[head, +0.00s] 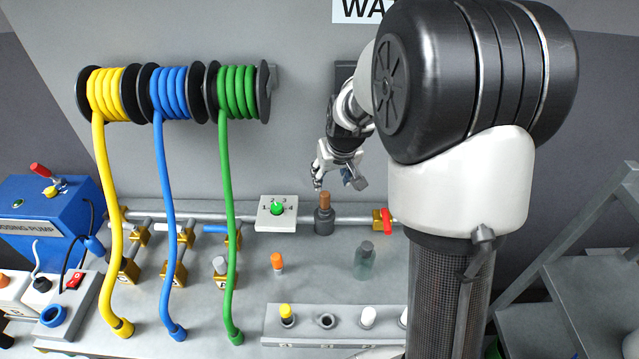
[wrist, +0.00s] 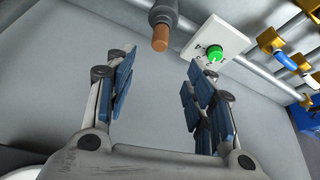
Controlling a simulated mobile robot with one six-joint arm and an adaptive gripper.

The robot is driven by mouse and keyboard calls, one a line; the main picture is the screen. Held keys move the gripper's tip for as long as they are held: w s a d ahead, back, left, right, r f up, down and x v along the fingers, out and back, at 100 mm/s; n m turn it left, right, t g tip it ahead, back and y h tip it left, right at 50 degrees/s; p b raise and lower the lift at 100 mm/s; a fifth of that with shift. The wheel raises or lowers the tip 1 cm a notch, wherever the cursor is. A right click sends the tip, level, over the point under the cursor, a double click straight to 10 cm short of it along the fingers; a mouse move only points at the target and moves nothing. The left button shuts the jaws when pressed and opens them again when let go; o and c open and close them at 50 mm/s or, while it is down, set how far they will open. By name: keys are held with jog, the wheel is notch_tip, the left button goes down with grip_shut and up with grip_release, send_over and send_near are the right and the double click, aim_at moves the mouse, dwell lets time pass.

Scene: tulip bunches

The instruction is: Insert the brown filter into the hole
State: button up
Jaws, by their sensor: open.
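The brown filter (head: 325,200) stands upright in a dark grey round fitting (head: 324,221) on the horizontal pipe, with its upper part showing. In the wrist view the brown filter (wrist: 160,41) is at the top, beyond the fingertips and apart from them. My gripper (head: 336,178) is open and empty, just above the filter in the head view. Its two blue-padded fingers are spread wide in the wrist view (wrist: 155,80). An empty round hole (head: 326,321) shows in the grey rack (head: 285,341) at the front, between a yellow-topped and a white-topped piece.
A white dial plate with a green knob (head: 277,208) is left of the fitting, and a red valve handle (head: 386,220) is right. An orange-capped piece (head: 277,262) and a greenish bottle (head: 365,262) stand on the bench. Yellow, blue and green hoses (head: 229,180) hang at left.

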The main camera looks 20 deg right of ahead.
aim_at(325, 192)
jog(key=b+x, duration=0.2)
jog(key=x, duration=1.4)
jog(key=shift+f+b, duration=0.1)
jog(key=shift+b, duration=0.2)
jog(key=shift+c, duration=0.5)
jog(key=c, duration=1)
jog(key=shift+c, duration=0.2)
jog(key=shift+r, duration=0.4)
jog(key=shift+r+p, duration=0.85)
jog(key=shift+r, duration=0.3)
jog(key=shift+r, duration=0.1)
jog(key=shift+r+p, duration=1.15)
jog(key=shift+r, duration=0.75)
